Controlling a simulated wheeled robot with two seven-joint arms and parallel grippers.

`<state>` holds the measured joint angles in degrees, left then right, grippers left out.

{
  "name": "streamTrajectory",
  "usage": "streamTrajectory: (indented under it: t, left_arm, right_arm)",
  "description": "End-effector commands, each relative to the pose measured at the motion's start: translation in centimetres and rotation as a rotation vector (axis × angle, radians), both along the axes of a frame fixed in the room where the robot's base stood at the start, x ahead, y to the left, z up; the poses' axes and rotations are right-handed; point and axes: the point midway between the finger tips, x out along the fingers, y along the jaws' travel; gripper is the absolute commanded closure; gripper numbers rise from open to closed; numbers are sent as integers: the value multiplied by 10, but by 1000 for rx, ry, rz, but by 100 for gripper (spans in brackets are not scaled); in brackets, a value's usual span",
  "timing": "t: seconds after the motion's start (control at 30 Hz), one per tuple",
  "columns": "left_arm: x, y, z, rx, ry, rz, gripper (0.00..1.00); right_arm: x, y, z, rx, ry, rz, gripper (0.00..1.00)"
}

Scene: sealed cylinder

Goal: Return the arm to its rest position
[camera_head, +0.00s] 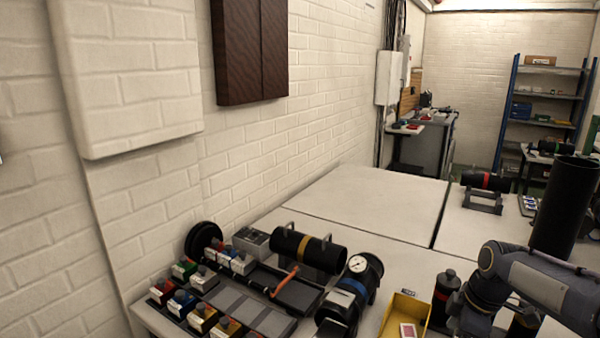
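A grey and dark arm (535,280), which looks like my right one, comes in from the right edge. It bends at a rounded joint over the near right part of the table, and no fingertips show. My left arm and its gripper are out of view. A black cylinder with a yellow band (307,248) lies on the table. A black cylinder with a blue band and a round gauge (352,288) is next to it. A tall plain black cylinder (565,210) stands behind the arm; its base is hidden.
The white table (365,200) is clear at its far left part. A yellow tray (405,312), a small black bottle (443,296) and a rack of coloured blocks (195,310) crowd the near side.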

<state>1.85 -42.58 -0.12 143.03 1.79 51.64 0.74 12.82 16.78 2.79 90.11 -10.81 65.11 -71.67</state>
Motion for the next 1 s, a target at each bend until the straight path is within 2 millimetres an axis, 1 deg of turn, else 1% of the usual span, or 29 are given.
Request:
streamTrajectory:
  t: [0.03,0.17,0.27,0.33,0.43,0.5,0.6,0.7,0.8,1.0]
  left_arm:
    - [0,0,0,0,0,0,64]
    - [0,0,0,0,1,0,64]
    - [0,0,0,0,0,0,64]
    - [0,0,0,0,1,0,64]
    - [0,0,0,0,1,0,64]
    - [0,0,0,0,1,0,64]
    - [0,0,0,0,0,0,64]
    - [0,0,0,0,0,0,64]
    - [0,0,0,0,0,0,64]
    - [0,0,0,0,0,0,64]
  right_arm:
    - [-10,4,9,9,-11,-45,21]
    - [-40,16,27,46,-32,-194,21]
    - [-74,30,41,94,-51,-349,21]
    - [-103,42,48,146,-64,-486,21]
    - [-147,61,51,239,-73,-695,21]
    - [-175,74,46,309,-70,-830,21]
    - [-205,90,36,400,-56,-992,21]
    - [-225,101,26,470,-40,-1103,21]
    - [-235,108,19,512,-26,-1169,21]
    - [-239,110,16,527,-17,-1197,21]
